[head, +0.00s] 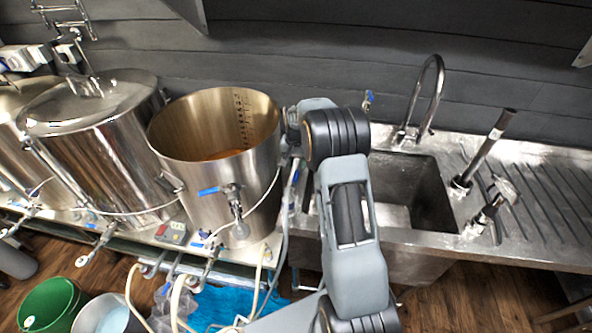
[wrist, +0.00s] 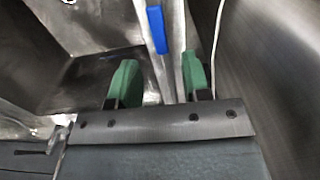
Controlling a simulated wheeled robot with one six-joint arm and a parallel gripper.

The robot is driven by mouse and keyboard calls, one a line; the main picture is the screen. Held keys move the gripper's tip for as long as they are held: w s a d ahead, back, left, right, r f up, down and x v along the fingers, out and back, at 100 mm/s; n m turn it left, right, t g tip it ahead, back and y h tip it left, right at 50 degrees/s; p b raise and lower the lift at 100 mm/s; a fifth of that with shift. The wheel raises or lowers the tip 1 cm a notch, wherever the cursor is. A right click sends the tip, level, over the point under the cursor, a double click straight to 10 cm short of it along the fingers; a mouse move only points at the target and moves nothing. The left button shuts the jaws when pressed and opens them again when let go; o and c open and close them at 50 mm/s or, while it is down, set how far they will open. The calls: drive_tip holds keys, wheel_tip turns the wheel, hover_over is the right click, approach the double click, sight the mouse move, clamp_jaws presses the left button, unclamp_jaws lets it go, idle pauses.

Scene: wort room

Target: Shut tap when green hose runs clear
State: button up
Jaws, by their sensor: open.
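My gripper (wrist: 158,82) shows in the wrist view with its two green fingertips apart and nothing held between them. A blue lever handle (wrist: 157,30) is beyond the fingertips, between the sink side and a curved steel wall. It appears apart from the fingers. In the head view, the gripper is hidden by my arm. A tap with a blue lever (head: 209,191) is on the front of the open steel pot (head: 190,170). Another blue handle (head: 368,97) shows behind my arm. I cannot tell which handle the wrist view shows. No green hose or its flow is clearly visible.
A steel sink (head: 432,205) with a curved faucet (head: 428,85) stands right of my arm. A lidded pot (head: 105,130) is at left. Pale hoses (head: 133,290) hang below the pots. A green bucket (head: 50,305) is on the floor at lower left.

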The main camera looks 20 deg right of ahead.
sight(296, 174)
drive_tip(key=shift+f+p, duration=0.3)
drive_tip(key=shift+f, duration=2)
clamp_jaws()
